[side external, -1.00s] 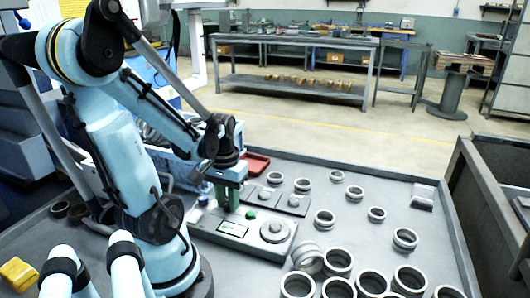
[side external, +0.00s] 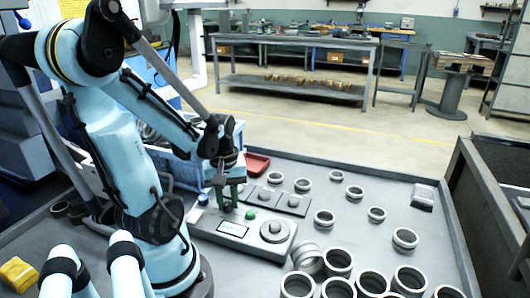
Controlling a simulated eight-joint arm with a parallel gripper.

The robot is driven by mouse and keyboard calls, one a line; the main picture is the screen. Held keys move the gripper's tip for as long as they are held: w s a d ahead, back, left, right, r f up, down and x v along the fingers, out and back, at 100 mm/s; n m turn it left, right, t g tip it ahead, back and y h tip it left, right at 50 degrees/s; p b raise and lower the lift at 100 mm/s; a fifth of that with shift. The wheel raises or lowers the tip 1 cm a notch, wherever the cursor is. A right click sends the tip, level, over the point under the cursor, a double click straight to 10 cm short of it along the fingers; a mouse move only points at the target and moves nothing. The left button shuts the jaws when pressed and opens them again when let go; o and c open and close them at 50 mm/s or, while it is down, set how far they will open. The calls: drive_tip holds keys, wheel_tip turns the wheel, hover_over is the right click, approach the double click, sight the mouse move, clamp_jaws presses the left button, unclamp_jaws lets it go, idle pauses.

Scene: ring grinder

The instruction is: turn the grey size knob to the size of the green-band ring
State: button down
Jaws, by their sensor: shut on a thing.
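My gripper (side external: 229,205) points down at the left rear part of the grey control box (side external: 252,240). Its green fingers are closed on a small part there, which appears to be the grey size knob; the fingers hide most of it. The box also has a lit display (side external: 232,229), a green button (side external: 250,214) and a large round grey disc (side external: 273,231) at its right end. I cannot make out a green band on any of the grey rings, such as this ring (side external: 325,219) on the table.
Several loose rings (side external: 338,262) crowd the front right of the table. Behind the box lie dark pads (side external: 292,204) and a red tray (side external: 257,163). A grey block (side external: 423,197) lies at the right. Bare tabletop (side external: 365,185) shows between the rings.

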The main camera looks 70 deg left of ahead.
sight(228, 203)
idle(0.4)
drive_tip(key=c, duration=0.9)
unclamp_jaws()
drive_tip(key=shift+r, duration=6.05)
